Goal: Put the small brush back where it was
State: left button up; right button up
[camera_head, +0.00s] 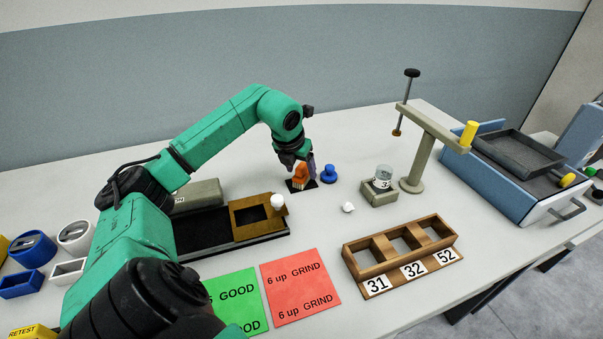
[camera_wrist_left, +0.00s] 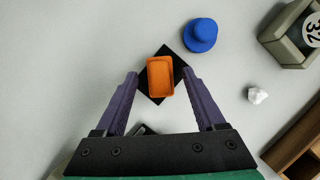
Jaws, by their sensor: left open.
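An orange block-like piece (camera_head: 299,176), which I take to be the small brush, stands on a small black square pad (camera_head: 296,187) near the middle of the table. The left wrist view shows its orange top (camera_wrist_left: 160,77) with a raised rim, on the black pad (camera_wrist_left: 172,53); bristles are not visible. My left gripper (camera_head: 303,166) points down at it. The two purple fingers are open, one on each side of the orange piece, with gaps visible between. My right gripper is in neither view.
A blue knobbed piece (camera_head: 329,174) stands just right of the pad. A white lump (camera_head: 348,207), a grey block with a glass jar (camera_head: 383,176) and a post stand (camera_head: 418,165) are further right. A wooden rack (camera_head: 448,257) and red card (camera_head: 300,286) lie in front.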

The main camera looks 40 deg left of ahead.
pick_arm(q)
jog(key=v, duration=1)
jog(key=shift+s+f, duration=0.1)
